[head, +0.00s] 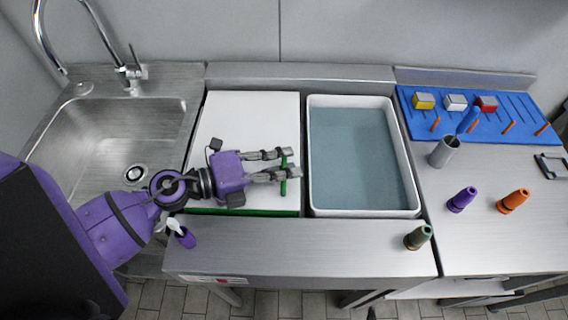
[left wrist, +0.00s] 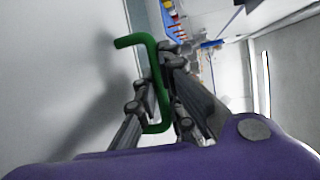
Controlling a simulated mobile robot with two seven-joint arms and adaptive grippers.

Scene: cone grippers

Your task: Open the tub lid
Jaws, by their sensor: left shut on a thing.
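The white lid (head: 245,115) is a flat panel on the worktop between the sink and an open white basin. A green strip (head: 245,213) shows along its front edge; whatever lies under the lid is hidden. A green bar handle (head: 283,186) stands near the lid's right edge. My left gripper (head: 290,161) reaches in from the left, low over the lid, and is shut on the handle. In the left wrist view the bent green handle (left wrist: 152,62) passes between the fingers (left wrist: 170,85). My right gripper is not in view.
The open white basin (head: 314,205) holds bluish water, right of the handle. A sink (head: 90,150) with a tap lies left.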

